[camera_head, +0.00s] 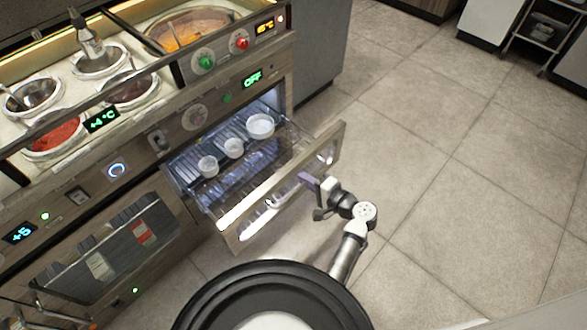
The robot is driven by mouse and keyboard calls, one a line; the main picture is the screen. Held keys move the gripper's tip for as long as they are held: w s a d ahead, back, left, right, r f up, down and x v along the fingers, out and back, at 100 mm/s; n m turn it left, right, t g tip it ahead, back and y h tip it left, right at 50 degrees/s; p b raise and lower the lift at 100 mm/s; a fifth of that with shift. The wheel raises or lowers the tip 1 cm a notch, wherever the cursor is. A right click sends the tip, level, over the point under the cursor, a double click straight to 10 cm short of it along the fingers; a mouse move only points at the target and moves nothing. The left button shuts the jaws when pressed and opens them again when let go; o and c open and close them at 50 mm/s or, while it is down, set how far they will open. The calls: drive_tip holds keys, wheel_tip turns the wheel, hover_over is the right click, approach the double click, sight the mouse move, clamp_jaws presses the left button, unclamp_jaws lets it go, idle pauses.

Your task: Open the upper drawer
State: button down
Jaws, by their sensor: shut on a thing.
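The upper drawer (240,228) stands pulled out from the counter front, with its inside lit and in view. Its front panel is wooden, with a window-like opening. My gripper (308,180) is at the outer face of this panel, near the middle of its upper part, and is shut. The part it holds is the drawer's handle or front, mostly hidden by the gripper. Inside the drawer, several small white cups, one of them a larger bowl (260,126), stand on a rack.
A lower glass-fronted compartment (112,245) is shut at the left. The tiled floor (450,130) at the right is clear.

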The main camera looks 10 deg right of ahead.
drive_tip(key=shift+f+v, duration=0.15)
drive_tip(key=shift+v, duration=0.55)
drive_tip(key=shift+f+v, duration=0.15)
drive_tip(key=shift+v, duration=0.55)
drive_tip(key=c, duration=1.5)
unclamp_jaws()
drive_tip(key=shift+c, duration=0.2)
drive_tip(key=shift+s+d, duration=0.1)
drive_tip(key=shift+d, duration=0.05)
drive_tip(key=b+v, duration=0.1)
drive_tip(key=v, duration=1.2)
drive_tip(key=shift+s, duration=0.3)
drive_tip(key=shift+w+d, duration=0.1)
